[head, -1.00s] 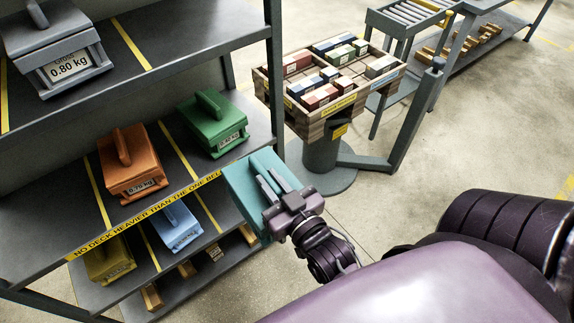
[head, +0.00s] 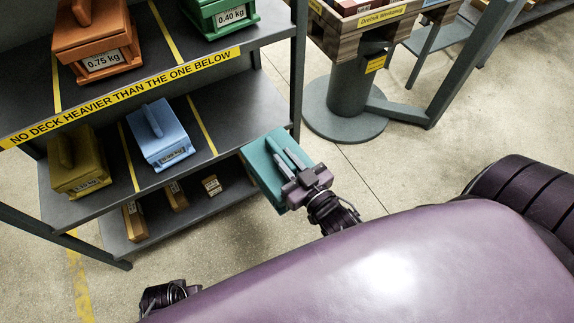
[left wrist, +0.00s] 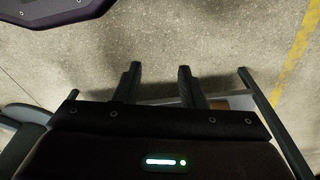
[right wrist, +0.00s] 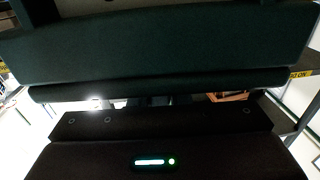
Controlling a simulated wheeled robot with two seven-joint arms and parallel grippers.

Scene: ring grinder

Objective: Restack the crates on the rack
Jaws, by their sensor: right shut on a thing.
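My right gripper (head: 290,165) is shut on the handle of a teal crate (head: 262,165) and holds it at the right front corner of the rack. The teal crate fills the upper right wrist view (right wrist: 160,50) as a dark shape. An orange crate (head: 97,40) marked 0.75 kg and a green crate (head: 217,12) marked 0.40 kg stand on one deck. A blue crate (head: 160,133) and an olive crate (head: 78,163) stand on the deck below. My left gripper (left wrist: 157,80) is open and empty above the floor; it shows partly in the head view (head: 165,295).
The rack's lower deck (head: 235,105) is bare right of the blue crate, beyond a yellow strip. Wooden blocks (head: 176,196) lie on the bottom deck. A rack post (head: 298,70) stands at the right. A wooden tray (head: 350,30) on a grey pedestal (head: 345,100) stands behind.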

